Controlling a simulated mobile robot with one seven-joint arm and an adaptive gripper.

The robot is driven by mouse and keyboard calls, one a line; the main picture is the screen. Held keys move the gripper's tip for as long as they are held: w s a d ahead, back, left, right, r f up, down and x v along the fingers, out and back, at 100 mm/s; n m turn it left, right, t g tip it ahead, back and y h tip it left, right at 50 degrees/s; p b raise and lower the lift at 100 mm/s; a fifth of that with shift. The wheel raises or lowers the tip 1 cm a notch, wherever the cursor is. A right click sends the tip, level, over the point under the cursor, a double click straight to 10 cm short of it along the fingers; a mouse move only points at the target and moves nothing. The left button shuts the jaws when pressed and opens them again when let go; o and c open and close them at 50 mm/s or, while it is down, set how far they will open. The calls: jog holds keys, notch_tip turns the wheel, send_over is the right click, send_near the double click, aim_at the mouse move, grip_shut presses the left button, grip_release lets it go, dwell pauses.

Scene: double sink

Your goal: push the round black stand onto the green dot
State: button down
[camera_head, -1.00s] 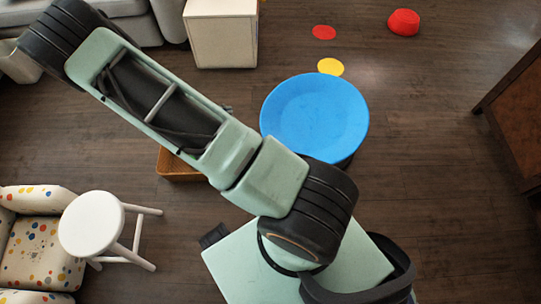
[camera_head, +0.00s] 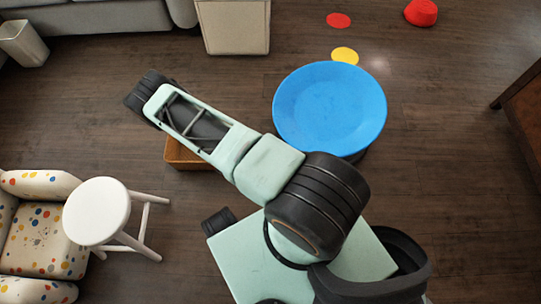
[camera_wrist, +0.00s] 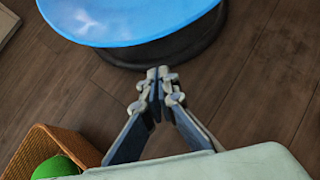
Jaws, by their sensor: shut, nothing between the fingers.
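The round black stand (camera_wrist: 180,45) shows in the wrist view as a dark rim under a wide blue round top (camera_wrist: 130,15). In the head view the blue top (camera_head: 330,108) covers most of it, and a dark edge shows at its lower right. My gripper (camera_wrist: 158,75) is shut and empty, with its fingertips just short of the stand's near side in the wrist view; I cannot tell if they touch. In the head view my gripper is not visible. No green dot shows in either view.
A yellow dot (camera_head: 345,56) and a red dot (camera_head: 339,20) lie beyond the blue top. A wicker basket (camera_head: 186,155) holds a green ball (camera_wrist: 55,168). A white stool (camera_head: 97,210) stands left, a red object (camera_head: 421,12) far right. Floor right of the stand is clear.

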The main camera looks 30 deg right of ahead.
jog(key=w+d+f+b, duration=0.2)
jog(key=d+f, duration=0.1)
jog(key=d, duration=0.4)
jog(key=shift+f, duration=0.1)
